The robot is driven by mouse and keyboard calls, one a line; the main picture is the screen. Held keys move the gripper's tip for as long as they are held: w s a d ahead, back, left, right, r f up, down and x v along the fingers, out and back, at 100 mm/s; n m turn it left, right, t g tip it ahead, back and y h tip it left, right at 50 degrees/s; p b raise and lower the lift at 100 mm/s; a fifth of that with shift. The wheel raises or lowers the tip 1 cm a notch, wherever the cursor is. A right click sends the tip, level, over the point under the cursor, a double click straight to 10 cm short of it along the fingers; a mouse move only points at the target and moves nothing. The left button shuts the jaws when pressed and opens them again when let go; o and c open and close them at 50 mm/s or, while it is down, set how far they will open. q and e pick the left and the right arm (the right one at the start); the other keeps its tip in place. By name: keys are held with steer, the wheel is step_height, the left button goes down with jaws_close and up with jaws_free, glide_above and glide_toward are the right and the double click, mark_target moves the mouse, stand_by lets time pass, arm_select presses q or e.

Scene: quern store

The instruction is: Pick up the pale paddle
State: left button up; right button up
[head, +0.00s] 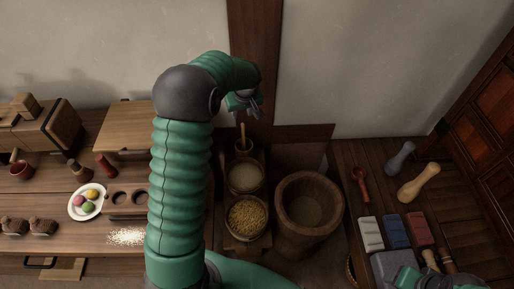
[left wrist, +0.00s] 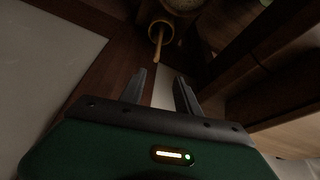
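A pale wooden stick-like handle (head: 243,132), which I take for the pale paddle, stands up from a small round wooden pot (head: 244,148) near the back wall; its lower end is hidden in the pot. In the left wrist view the handle (left wrist: 158,45) leans out of the pot's mouth (left wrist: 165,24), beyond my fingertips. My left gripper (head: 254,107) is above the pot, apart from the handle. Its two fingers (left wrist: 160,78) are spread with nothing between them. Part of my right arm's end (head: 408,279) shows at the lower right; its fingers are not clear.
Bowls of pale grain (head: 245,177) and yellow grain (head: 246,216) stand in front of the pot. A large wooden mortar (head: 309,208) is to their right. A pale pestle (head: 418,183) and coloured blocks (head: 396,231) lie on the right table. A plate (head: 78,207) is at left.

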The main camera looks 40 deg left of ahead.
arm_select(q)
steer(key=b, duration=0.2)
glide_above(243, 130)
steer(key=f, duration=0.5)
steer(key=s+d+f, duration=0.1)
steer(key=f, duration=0.1)
steer(key=shift+f, duration=0.4)
steer(key=b+x, duration=0.1)
steer(key=x, duration=0.4)
steer(key=d+b+x, duration=0.1)
steer(key=x, duration=0.1)
steer(key=shift+a+f+b, duration=0.2)
steer(key=shift+f+b, duration=0.1)
steer(key=shift+f, duration=0.25)
steer(key=shift+w+f, duration=0.2)
steer(key=shift+f, duration=0.05)
steer(key=shift+a, duration=0.1)
steer(key=shift+c, duration=0.5)
jaws_close()
